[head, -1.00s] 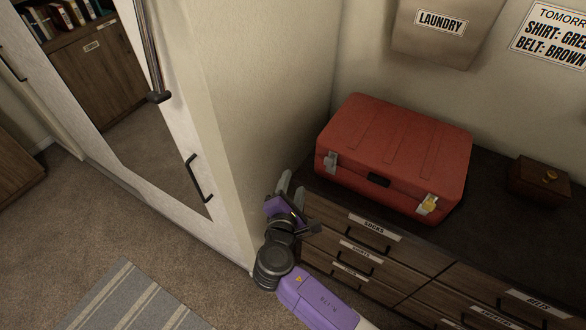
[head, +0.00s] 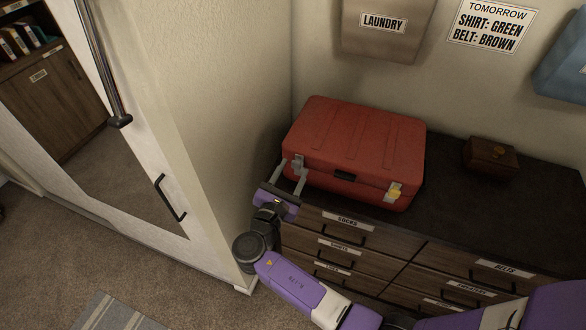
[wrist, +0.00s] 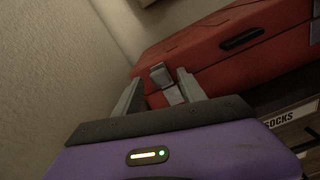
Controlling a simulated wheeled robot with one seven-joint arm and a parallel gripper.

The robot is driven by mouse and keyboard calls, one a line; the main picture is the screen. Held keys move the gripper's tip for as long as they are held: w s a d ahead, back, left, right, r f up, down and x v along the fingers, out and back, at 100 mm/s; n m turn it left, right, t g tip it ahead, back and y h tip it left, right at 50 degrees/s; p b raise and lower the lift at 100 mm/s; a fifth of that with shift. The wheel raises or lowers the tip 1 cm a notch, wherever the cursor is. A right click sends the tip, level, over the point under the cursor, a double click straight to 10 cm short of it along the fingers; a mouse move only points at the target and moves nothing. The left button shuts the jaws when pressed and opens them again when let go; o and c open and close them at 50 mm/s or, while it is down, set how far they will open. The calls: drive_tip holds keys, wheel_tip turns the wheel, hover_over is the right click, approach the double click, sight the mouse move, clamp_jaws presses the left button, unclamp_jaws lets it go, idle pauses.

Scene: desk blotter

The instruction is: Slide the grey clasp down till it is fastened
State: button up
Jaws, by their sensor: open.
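A red suitcase (head: 352,132) lies closed on the dark dresser top. Its grey clasp (head: 298,162) is at the left end of the front face; in the wrist view the clasp (wrist: 161,75) shows a block at the lid seam above a paler plate. My gripper (head: 291,176) is open in front of the clasp. In the wrist view one finger is left of the clasp and one right of it, with nothing held between them. I cannot tell whether the fingers touch the suitcase. A second clasp with a yellow part (head: 395,191) is at the right of the front.
A black handle (head: 344,175) is between the clasps. The wall corner (head: 235,120) stands close left of my gripper. Drawers (head: 330,248) with labels and handles are below. A small wooden box (head: 490,155) stands at the right, with bare dresser top (head: 450,195) around it.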

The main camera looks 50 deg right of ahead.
drive_tip(key=shift+w+d, duration=0.1)
drive_tip(key=shift+d, duration=0.3)
clamp_jaws()
idle(1.2)
